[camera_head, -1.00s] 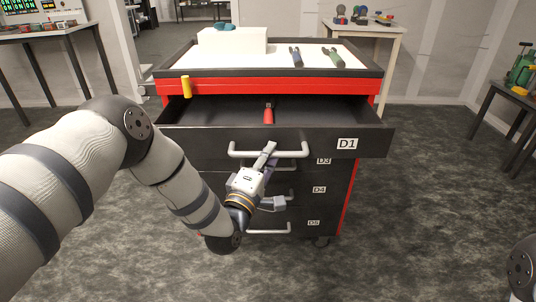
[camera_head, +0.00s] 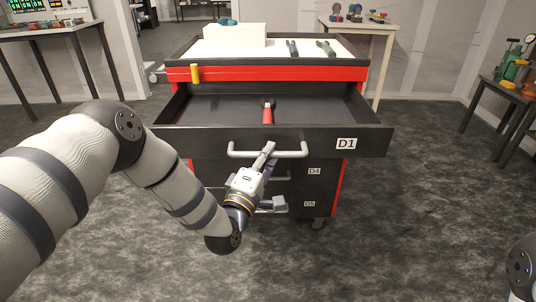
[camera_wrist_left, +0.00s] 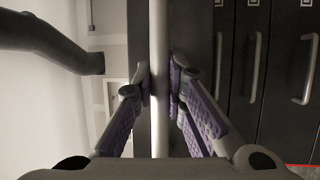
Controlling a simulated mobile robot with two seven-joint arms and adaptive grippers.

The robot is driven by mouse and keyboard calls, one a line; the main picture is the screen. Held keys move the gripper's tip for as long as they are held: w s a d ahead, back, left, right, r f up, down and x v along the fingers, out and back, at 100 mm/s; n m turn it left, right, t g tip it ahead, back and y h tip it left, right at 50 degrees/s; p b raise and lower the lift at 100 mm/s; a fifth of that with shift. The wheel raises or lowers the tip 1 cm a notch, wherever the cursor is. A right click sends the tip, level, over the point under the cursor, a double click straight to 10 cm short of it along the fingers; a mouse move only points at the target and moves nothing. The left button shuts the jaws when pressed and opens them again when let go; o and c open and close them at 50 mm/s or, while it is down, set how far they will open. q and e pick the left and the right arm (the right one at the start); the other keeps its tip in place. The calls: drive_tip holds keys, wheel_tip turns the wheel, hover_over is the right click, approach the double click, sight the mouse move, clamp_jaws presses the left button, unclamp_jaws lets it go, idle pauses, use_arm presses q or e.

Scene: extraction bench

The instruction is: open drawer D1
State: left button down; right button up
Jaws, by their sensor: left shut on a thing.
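Drawer D1 (camera_head: 220,141) is the top drawer of a red and black tool cabinet, and it stands well out from the body. Its inside shows, with a red-handled tool (camera_head: 267,112) lying in it. My left gripper (camera_head: 267,154) is at the middle of the drawer's pale bar handle (camera_head: 240,153). In the left wrist view the purple-padded fingers (camera_wrist_left: 158,90) are closed around the handle bar (camera_wrist_left: 158,35). My right gripper is not in view; only a bit of my right arm shows at the right edge.
The cabinet top (camera_head: 225,56) carries a white box (camera_head: 235,37), dark pliers (camera_head: 292,48) and green-handled pliers (camera_head: 326,48). Lower drawers, labelled D4 (camera_head: 314,171) and D5 (camera_head: 309,204), are closed. Tables stand left, right and behind. The floor around is clear.

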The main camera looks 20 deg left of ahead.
use_arm(q)
drive_tip(key=c, duration=1.6)
unclamp_jaws()
drive_tip(key=v, duration=1.2)
drive_tip(key=shift+f, duration=0.1)
